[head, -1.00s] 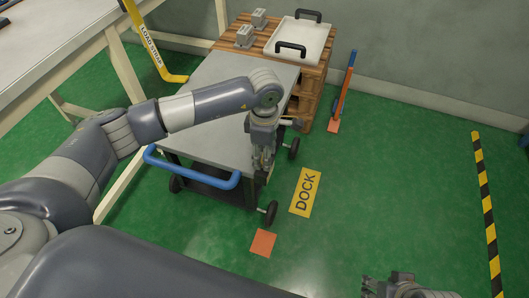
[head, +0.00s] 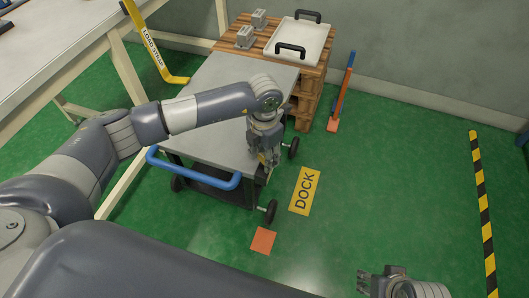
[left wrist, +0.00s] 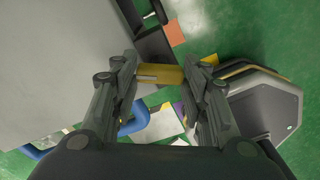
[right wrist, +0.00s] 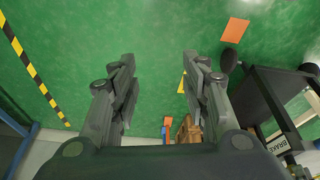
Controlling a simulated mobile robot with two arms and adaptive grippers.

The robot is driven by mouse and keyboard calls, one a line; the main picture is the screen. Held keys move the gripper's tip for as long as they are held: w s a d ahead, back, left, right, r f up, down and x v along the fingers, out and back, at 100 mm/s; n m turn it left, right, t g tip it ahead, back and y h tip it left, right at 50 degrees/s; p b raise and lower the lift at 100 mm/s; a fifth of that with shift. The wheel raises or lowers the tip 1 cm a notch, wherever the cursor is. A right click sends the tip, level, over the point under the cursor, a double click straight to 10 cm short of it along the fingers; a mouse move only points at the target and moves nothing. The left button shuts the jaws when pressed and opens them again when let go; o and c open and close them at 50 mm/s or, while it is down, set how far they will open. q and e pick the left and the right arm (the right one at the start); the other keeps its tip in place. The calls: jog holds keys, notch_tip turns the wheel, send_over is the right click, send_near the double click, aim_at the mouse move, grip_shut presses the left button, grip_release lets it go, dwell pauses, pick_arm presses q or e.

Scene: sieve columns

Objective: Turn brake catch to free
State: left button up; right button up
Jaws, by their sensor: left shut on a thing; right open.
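The brake catch shows as a yellow bar (left wrist: 160,74) in the left wrist view. My left gripper (head: 269,166) is shut on it at the right side of the grey cart (head: 215,120); in the left wrist view a finger lies on each side of the bar. In the head view the arm and gripper largely hide the catch, and its setting cannot be read. A BRAKE label (right wrist: 291,143) shows on the cart in the right wrist view. My right gripper (right wrist: 156,80) is open and empty over the green floor, away from the cart.
The cart has a blue handle (head: 195,172) and black wheels (head: 267,211). A wooden pallet stack (head: 305,95) with a white tray (head: 299,42) stands behind it. A yellow DOCK plate (head: 304,191) and an orange floor mark (head: 263,240) lie beside it. Floor to the right is clear.

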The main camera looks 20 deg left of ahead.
aim_at(264, 158)
pick_arm(q)
jog(key=n+p, duration=0.1)
jog(key=n, duration=0.3)
jog(key=shift+n+p, duration=0.3)
jog(key=shift+p, duration=0.05)
jog(key=shift+n, duration=0.7)
pick_arm(e)
notch_tip(264, 158, down, 9)
jog(key=shift+w+a+r, duration=0.15)
jog(key=shift+w+r, duration=0.05)
jog(key=shift+w, duration=0.1)
pick_arm(q)
jog(key=o, duration=1)
jog(key=shift+o, duration=0.2)
pick_arm(e)
jog(key=shift+g, duration=0.3)
pick_arm(q)
notch_tip(264, 158, up, 12)
